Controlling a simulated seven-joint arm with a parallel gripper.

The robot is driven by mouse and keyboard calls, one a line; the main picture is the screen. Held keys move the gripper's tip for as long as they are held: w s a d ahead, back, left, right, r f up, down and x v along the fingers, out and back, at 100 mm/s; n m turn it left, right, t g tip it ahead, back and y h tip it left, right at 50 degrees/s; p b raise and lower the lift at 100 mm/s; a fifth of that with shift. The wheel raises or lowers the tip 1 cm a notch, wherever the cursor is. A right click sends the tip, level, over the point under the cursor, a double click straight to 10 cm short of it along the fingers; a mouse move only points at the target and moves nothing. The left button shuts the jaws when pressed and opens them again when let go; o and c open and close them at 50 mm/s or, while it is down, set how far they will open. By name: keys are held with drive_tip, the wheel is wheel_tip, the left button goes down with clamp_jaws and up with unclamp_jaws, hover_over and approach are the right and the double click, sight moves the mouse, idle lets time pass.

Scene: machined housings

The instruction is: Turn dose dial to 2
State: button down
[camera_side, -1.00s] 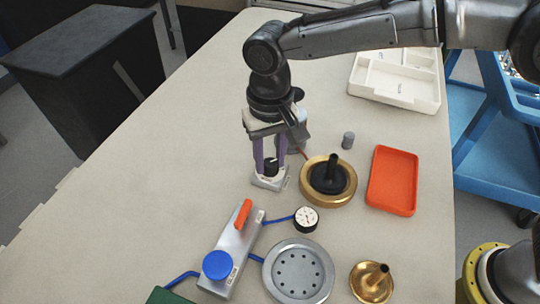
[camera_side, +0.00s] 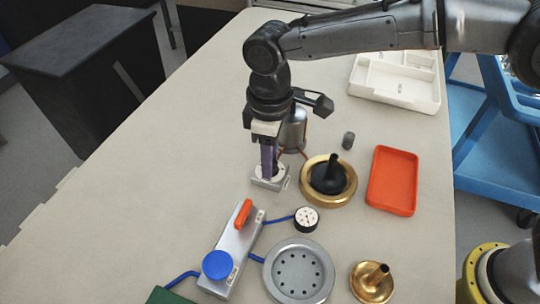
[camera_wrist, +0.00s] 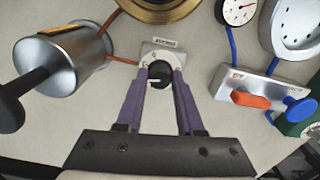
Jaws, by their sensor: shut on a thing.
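The dose dial is a black knob (camera_wrist: 159,72) on a small silver block with a pale face (camera_side: 267,184). The block also shows in the wrist view (camera_wrist: 176,56) with a label at its far edge. My gripper (camera_side: 268,174) points straight down over the block. In the wrist view its two purple fingers (camera_wrist: 160,80) are shut on the knob, one on each side. A short white mark shows on the knob's near side. The scale figures are too small to read. In the side view the fingers hide most of the knob.
A metal cylinder (camera_side: 293,132) with a black-ended rod stands close behind the dial. A brass ring with a black post (camera_side: 345,196) is to its right. A silver valve block (camera_side: 232,252), a gauge (camera_side: 306,219) and an orange tray (camera_side: 393,180) lie nearby. The table's left is clear.

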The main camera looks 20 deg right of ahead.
drive_tip(key=shift+r+n, duration=0.1)
drive_tip(key=shift+n, duration=1.6)
drive_tip(key=c, duration=0.5)
unclamp_jaws()
wheel_tip(320, 180, up, 14)
drive_tip(key=shift+f, duration=0.15)
